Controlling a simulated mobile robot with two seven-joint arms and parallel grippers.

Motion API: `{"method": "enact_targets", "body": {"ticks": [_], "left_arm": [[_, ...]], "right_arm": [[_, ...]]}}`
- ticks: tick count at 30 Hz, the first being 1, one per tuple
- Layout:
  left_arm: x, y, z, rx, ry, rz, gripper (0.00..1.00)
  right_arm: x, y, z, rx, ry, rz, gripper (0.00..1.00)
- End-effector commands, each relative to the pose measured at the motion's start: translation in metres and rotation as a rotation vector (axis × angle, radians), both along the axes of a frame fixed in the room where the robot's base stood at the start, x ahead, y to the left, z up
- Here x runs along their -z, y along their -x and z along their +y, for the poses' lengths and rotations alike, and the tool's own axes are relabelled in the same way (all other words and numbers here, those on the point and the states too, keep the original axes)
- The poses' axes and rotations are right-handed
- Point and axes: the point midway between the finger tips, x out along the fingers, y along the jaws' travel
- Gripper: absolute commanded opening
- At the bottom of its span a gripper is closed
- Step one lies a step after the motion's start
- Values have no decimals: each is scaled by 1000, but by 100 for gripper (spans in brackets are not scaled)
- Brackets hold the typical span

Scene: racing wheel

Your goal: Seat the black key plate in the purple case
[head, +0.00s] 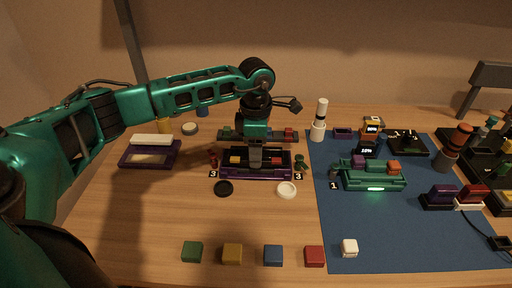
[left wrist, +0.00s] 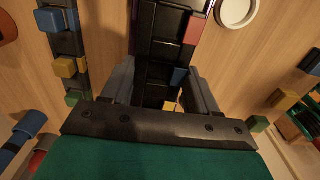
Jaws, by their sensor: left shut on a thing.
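The black key plate (head: 286,160) is at the long dark purple case (head: 257,176) in the middle of the table in the head view. My left gripper (head: 255,163) is over the middle of the case, pointing down and shut on the plate. In the left wrist view the plate (left wrist: 158,45) runs between the fingers of my left gripper (left wrist: 160,95). Red (left wrist: 195,30) and blue (left wrist: 180,76) keys show along it. The fingers hide the middle of the plate. I cannot tell whether its underside is fully down in the case. My right gripper is not in view.
A dark rack (head: 226,133) with coloured keys stands just behind the case. Black (head: 223,188) and white (head: 287,189) discs lie in front. Coloured cubes line the front. A purple tray (head: 129,158) is left; a teal case (head: 373,182) sits on the blue mat (head: 420,240).

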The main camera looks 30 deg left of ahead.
Motion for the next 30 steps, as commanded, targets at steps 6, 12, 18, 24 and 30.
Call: {"method": "enact_targets", "body": {"ticks": [6, 12, 18, 24, 30], "left_arm": [[7, 0, 0, 0, 0, 0, 25], [12, 0, 0, 0, 0, 0, 25], [11, 0, 0, 0, 0, 0, 75], [11, 0, 0, 0, 0, 0, 89], [11, 0, 0, 0, 0, 0, 89]], "right_arm": [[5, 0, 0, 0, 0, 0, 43], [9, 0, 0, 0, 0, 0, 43], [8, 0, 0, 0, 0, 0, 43], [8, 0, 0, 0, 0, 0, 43], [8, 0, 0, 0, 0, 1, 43]]}}
